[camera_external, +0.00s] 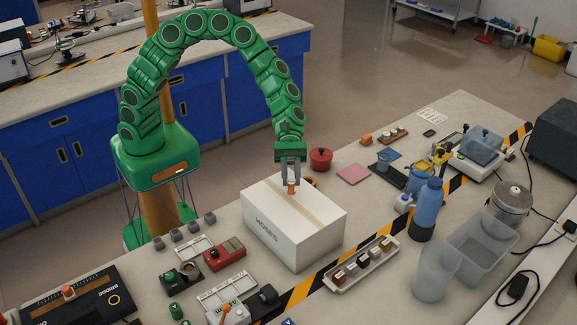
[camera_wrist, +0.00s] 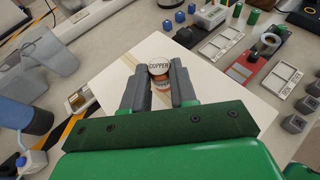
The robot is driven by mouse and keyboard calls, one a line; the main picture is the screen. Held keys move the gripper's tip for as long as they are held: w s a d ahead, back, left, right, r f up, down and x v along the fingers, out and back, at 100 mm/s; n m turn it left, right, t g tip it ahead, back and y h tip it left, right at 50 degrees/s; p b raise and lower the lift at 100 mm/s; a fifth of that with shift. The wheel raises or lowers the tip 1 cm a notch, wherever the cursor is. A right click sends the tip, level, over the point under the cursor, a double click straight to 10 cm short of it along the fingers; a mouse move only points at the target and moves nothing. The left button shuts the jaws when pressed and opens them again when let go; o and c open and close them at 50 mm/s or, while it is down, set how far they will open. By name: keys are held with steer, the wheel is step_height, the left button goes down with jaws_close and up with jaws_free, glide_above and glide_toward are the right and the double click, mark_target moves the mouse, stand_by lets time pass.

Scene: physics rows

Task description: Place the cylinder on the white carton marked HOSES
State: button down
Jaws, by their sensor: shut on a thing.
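My gripper (camera_external: 290,180) points down over the white carton marked HOSES (camera_external: 272,238). It is shut on a small copper-orange cylinder (camera_external: 291,189), which stands upright between the fingers. In the wrist view the cylinder (camera_wrist: 159,76) shows its top lettered COPPER, between the two grey fingers (camera_wrist: 160,84). The carton's top (camera_wrist: 214,88) with its tan tape strip lies beneath. The cylinder's lower end is at or just above the carton's top; I cannot tell whether it touches.
A red round pot (camera_external: 320,158) stands just behind the carton. A red device (camera_external: 225,254) is at its left, and a tray of small blocks (camera_external: 362,264) is at its front right. A blue bottle (camera_external: 427,205) stands further right. The carton's top is otherwise clear.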

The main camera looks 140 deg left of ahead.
mark_target(292, 185)
steer(key=shift+w+f, duration=0.1)
steer(key=shift+f, duration=1.65)
steer(key=c, duration=0.9)
jaws_free()
steer(key=shift+f, duration=0.1)
steer(key=v, duration=1.2)
steer(key=shift+r, duration=0.2)
